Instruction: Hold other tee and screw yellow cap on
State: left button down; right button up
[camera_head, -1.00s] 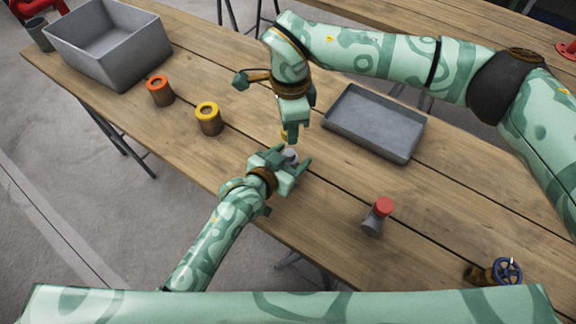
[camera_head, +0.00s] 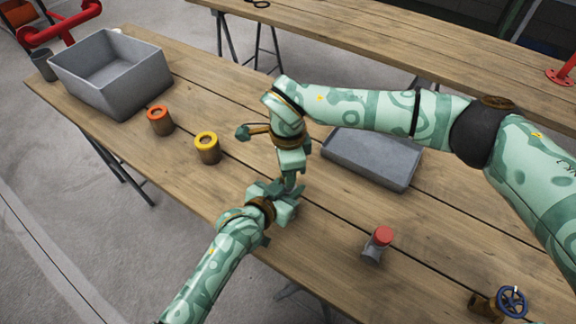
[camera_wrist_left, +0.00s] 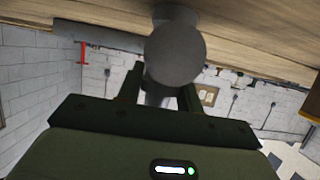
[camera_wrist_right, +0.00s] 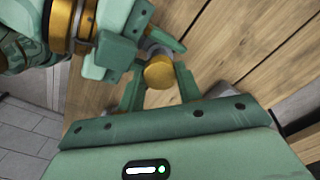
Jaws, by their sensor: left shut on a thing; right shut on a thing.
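My left gripper (camera_head: 283,197) is shut on a grey tee (camera_wrist_left: 176,55), whose round end fills the middle of the left wrist view. My right gripper (camera_head: 289,184) comes down from above, right at the left gripper, and is shut on a yellow cap (camera_wrist_right: 158,72). In the right wrist view the cap sits between the fingers, close against a grey part of the tee (camera_wrist_right: 154,49). In the head view the grippers hide both; I cannot tell whether the threads engage. Another grey tee (camera_head: 371,254) with a red cap (camera_head: 383,235) stands on the table to the right.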

jog(key=shift+f, duration=0.9)
jog(key=shift+f, duration=0.5)
jog(key=shift+s+d+f, duration=0.15)
jog(key=shift+f, duration=0.35)
dwell(0.4)
jog(key=shift+r, duration=0.5)
jog(key=shift+r, duration=0.45)
dwell(0.8)
jog(key=shift+f, duration=0.95)
jog(key=shift+c, duration=0.3)
